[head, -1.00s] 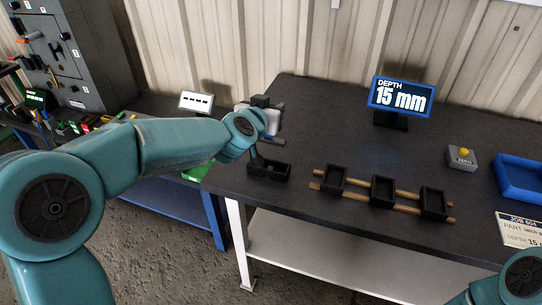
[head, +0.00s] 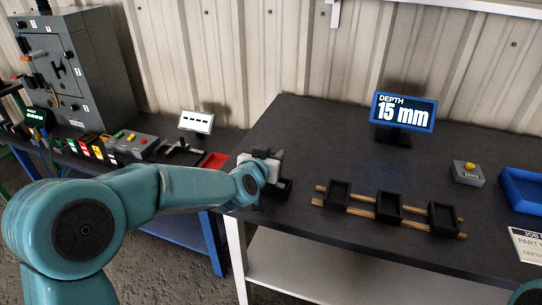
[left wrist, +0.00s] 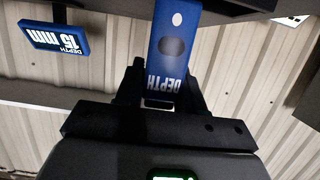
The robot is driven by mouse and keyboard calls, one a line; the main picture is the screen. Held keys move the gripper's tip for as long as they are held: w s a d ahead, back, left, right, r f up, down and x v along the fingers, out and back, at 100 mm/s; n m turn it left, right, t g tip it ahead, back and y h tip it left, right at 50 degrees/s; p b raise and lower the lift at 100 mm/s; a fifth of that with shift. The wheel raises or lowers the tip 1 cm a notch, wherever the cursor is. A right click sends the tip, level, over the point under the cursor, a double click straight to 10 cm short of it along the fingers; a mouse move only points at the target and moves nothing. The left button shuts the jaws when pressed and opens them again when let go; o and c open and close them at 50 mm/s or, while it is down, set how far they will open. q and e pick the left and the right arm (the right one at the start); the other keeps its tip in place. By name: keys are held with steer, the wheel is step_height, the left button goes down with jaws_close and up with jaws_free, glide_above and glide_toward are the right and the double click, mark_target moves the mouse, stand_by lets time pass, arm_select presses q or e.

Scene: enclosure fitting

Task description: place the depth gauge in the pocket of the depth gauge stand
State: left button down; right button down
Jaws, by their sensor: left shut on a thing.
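The depth gauge (left wrist: 178,25) is a blue body lettered DEPTH with a dark oval, seen between the black fingers in the left wrist view. My left gripper (left wrist: 160,85) is shut on it. In the head view my left gripper (head: 262,165) is low at the left end of the dark bench. The depth gauge stand appears to be the black open box (head: 284,188) there, largely hidden by the gripper and wrist. I cannot tell whether the gauge is inside its pocket. My right gripper is out of view.
Several things stand to the right: black trays (head: 388,208) on wooden rails, a DEPTH 15 mm display (head: 404,113), a grey button box (head: 468,173) and a blue bin (head: 521,187). A side bench on the left holds a small display (head: 196,122) and a red tray (head: 214,160).

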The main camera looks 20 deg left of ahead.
arm_select(q)
steer(key=c, duration=0.7)
jaws_free()
steer(key=shift+f, duration=0.15)
steer(key=shift+s+r, duration=0.2)
steer(key=shift+r, duration=0.1)
steer(key=v, duration=1.1)
steer(key=shift+s+p, duration=0.25)
steer(key=shift+p, duration=0.1)
